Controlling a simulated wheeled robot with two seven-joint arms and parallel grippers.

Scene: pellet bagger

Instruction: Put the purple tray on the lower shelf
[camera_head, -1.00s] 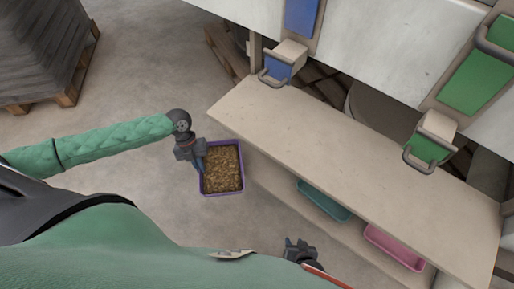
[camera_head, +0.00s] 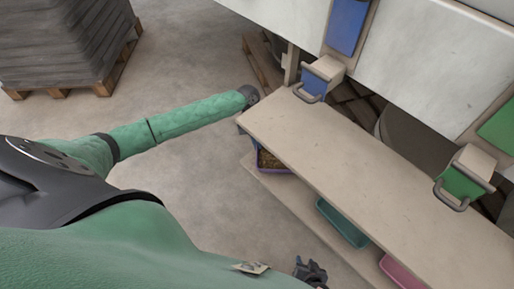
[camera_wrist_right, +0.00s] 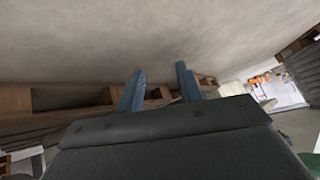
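The purple tray (camera_head: 273,171), filled with brown pellets, is at the left end of the lower shelf (camera_head: 294,197), partly under the bench top. Its far part is hidden, and I cannot tell whether it rests on the shelf or is held just above it. My left arm reaches to the bench's left corner; its gripper is hidden behind the bench top. My right gripper (camera_head: 311,271) is at the bottom of the head view, away from the tray. In the right wrist view its two blue fingers (camera_wrist_right: 160,88) stand apart with nothing between them.
A teal tray (camera_head: 342,224) and a pink tray (camera_head: 398,273) are further right on the lower shelf. The bench top (camera_head: 350,165) is bare. Blue (camera_head: 314,80) and green (camera_head: 462,182) handled chutes overhang its back. A loaded pallet (camera_head: 105,80) stands at the upper left.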

